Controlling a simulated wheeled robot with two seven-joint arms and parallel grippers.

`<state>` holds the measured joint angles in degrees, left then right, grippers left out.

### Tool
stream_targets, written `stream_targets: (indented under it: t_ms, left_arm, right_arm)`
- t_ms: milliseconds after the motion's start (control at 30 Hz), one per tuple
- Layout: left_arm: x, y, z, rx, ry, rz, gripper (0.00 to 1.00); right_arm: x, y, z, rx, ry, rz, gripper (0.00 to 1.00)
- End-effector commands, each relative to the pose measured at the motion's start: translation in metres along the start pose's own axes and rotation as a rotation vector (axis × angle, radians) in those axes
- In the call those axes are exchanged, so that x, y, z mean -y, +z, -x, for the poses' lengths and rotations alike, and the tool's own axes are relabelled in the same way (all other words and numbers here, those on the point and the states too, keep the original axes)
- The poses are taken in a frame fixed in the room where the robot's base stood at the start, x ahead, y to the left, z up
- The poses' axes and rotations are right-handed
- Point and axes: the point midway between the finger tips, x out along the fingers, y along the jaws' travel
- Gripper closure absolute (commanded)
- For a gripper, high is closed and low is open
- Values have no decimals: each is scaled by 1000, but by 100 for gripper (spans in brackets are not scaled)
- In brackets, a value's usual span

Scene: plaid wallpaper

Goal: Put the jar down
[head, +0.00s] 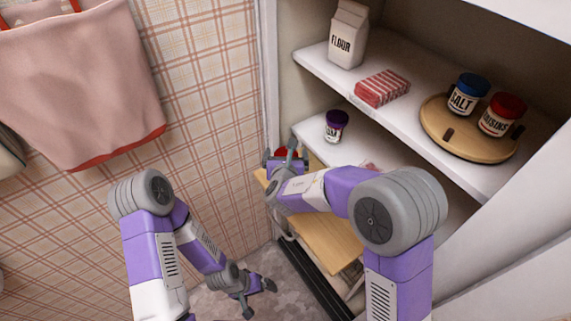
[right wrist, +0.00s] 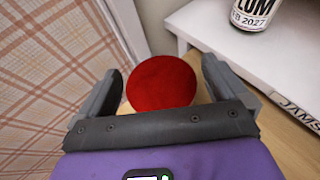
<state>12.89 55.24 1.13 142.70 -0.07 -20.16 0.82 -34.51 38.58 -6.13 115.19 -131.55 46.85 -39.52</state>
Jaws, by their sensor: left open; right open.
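A jar with a round red lid (right wrist: 160,82) is between the open fingers of my right gripper (right wrist: 162,84) in the right wrist view, with gaps at the sides. Only its lid shows from above; its body and base are hidden. In the head view a bit of the red lid (head: 283,152) shows behind my right gripper (head: 287,160), by the left end of the lower shelf. A light wooden board (head: 328,240) lies below, and wood also shows around the lid in the wrist view. My left gripper (head: 262,288) is open and empty, low over the floor.
A purple-lidded jar (head: 336,126) labelled PLUM stands on the lower white shelf (head: 385,150). The upper shelf holds a flour bag (head: 347,35), a red-striped pack (head: 382,88) and a round wooden tray (head: 455,142) with salt and raisins jars. A plaid wall is left.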

Motion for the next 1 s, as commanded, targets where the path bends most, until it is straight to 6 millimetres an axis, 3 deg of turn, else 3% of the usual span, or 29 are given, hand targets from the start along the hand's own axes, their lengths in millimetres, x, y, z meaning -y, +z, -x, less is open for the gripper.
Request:
stream_targets:
  t_ms: [200, 433, 600, 1000]
  left_arm:
    - [-4, 0, 9, 0, 0, 0, 0]
    - [-6, 1, 15, 0, 0, 0, 0]
    - [-6, 1, 17, 0, 0, 0, 0]
    - [-6, 1, 16, 0, 0, 0, 0]
  right_arm:
    - [0, 3, 51, 2, 3, 1, 0]
    - [0, 2, 90, 2, 2, 0, 0]
    - [0, 1, 101, 1, 0, 0, 0]
    - [0, 0, 102, 1, 0, 0, 0]
